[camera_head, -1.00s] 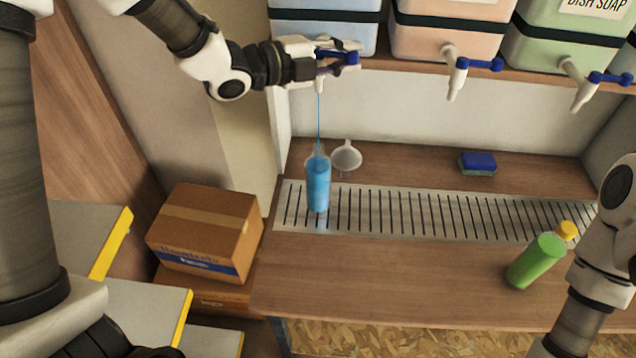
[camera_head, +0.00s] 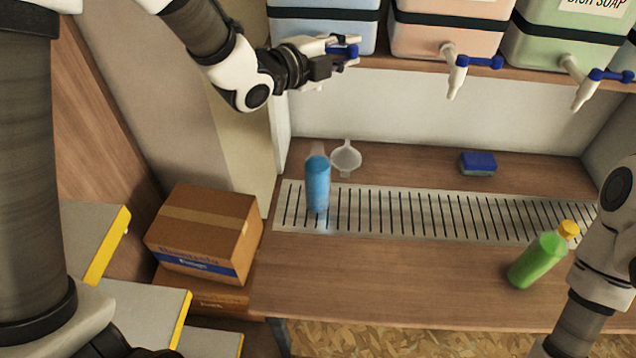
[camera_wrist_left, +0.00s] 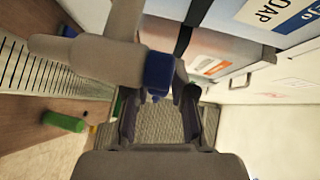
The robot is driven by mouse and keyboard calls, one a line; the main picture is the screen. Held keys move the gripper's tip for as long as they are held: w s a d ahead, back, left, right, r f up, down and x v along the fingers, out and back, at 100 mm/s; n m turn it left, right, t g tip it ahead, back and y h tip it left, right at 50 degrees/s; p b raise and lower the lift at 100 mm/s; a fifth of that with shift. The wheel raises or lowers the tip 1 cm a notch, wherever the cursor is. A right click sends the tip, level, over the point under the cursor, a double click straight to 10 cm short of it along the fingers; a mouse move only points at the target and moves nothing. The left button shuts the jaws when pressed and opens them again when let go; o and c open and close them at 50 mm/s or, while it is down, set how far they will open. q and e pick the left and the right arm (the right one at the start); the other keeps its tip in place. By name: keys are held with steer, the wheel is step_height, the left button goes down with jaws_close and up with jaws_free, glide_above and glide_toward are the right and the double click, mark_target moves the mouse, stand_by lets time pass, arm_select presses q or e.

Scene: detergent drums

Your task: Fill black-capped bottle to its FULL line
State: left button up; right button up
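A clear bottle (camera_head: 318,185) stands upright on the drip grate below the leftmost drum's tap, with blue liquid up to near its top. A pale translucent piece shows at its mouth; I cannot tell its shape. No black cap and no FULL line can be made out. No stream falls into the bottle. My left gripper (camera_head: 343,50) is up at that tap's blue handle (camera_head: 346,50). In the left wrist view the fingers (camera_wrist_left: 160,105) are apart, with the blue handle (camera_wrist_left: 158,72) at the fingertips. My right gripper is out of view; only its arm shows at the right.
A pale funnel (camera_head: 346,157) lies beside the bottle. A green bottle with a yellow cap (camera_head: 540,258) and a blue sponge (camera_head: 478,163) are on the counter. Peach (camera_head: 430,30) and green (camera_head: 545,40) drums with taps stand on the shelf. Cardboard boxes (camera_head: 203,235) sit at the left.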

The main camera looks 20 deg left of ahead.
arm_select(q)
steer(key=o, duration=0.3)
steer(key=shift+a, duration=0.1)
steer(key=shift+w, duration=0.1)
steer(key=shift+w, duration=0.15)
steer(key=o, duration=0.4)
steer(key=shift+a, duration=0.1)
steer(key=shift+b+v, duration=0.65)
steer(key=shift+v, duration=1.25)
steer(key=shift+s+a, duration=0.2)
